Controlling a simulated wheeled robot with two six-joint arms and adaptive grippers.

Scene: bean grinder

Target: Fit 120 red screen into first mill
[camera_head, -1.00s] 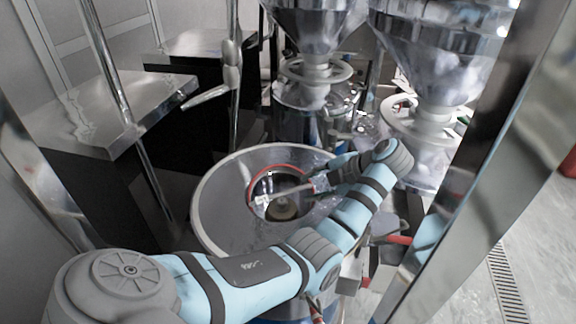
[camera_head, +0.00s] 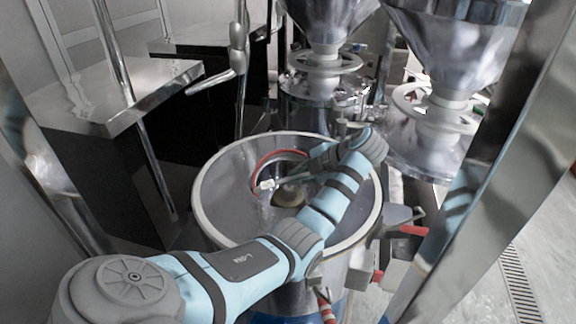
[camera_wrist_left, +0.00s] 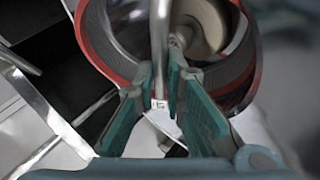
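The first mill (camera_head: 205,200) is a wide grey metal bowl in the middle of the head view, with a round part inside. The red screen (camera_head: 254,171) is a red-rimmed ring inside the outline of the mill's mouth; how deep it sits I cannot tell. In the left wrist view the screen's red rim (camera_wrist_left: 88,48) curves around a dark wall and a pale round part. My left gripper (camera_head: 270,184) reaches over the mill from the right of the bowl. Its teal fingers (camera_wrist_left: 163,95) are closed about a thin metal bar across the screen. My right gripper is out of view.
Two metal hoppers (camera_head: 330,20) (camera_head: 450,45) with handwheels stand behind and to the right. A metal-topped black cabinet (camera_head: 125,95) stands at the left. A shiny post (camera_head: 500,160) bounds the right side. Clamps with red grips (camera_head: 413,230) sit right of the mill.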

